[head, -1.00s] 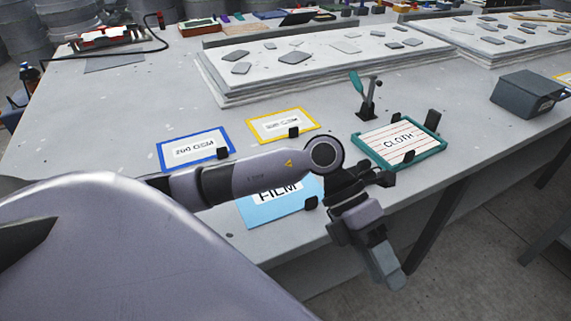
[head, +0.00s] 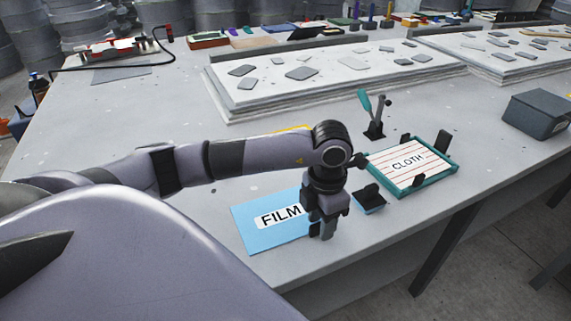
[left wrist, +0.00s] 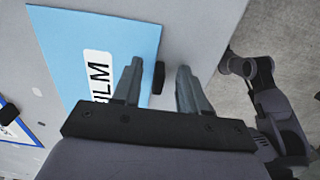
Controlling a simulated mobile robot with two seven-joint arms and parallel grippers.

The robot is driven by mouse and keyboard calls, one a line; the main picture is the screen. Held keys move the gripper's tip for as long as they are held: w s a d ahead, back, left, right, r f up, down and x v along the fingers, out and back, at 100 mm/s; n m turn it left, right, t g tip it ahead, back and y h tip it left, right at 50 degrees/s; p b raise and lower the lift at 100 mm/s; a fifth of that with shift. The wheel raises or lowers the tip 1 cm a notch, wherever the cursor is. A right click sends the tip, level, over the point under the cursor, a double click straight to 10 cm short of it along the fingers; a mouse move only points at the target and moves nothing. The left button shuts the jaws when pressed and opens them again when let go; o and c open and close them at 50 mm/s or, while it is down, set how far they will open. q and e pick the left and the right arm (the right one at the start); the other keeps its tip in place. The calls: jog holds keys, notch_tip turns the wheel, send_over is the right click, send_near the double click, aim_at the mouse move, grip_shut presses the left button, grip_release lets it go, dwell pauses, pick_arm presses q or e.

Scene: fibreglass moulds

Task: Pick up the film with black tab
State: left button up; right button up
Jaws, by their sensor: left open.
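The film is a light blue sheet (head: 256,228) with a white FILM label, flat near the table's front edge. It also shows in the left wrist view (left wrist: 65,45). Its black tab (left wrist: 158,77) stands at its right edge; in the head view my gripper hides it. My left gripper (head: 325,232) points down over the film's right side. In the left wrist view its two fingers (left wrist: 158,72) are open, one on each side of the tab, with gaps. I cannot tell how high the fingertips are.
A teal-framed CLOTH card (head: 436,178) with black tabs lies to the right. A small dark piece with a blue edge (head: 369,199) sits between. A teal-handled clamp (head: 372,125) and grey box (head: 537,115) stand farther off. A blue-bordered card (left wrist: 20,128) lies left.

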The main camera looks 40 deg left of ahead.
pick_arm(q)
jog(key=shift+f, duration=0.35)
grip_shut()
jog(key=shift+r, duration=0.1)
notch_tip(320, 180, up, 20)
jog(key=p, duration=0.1)
dwell(0.4)
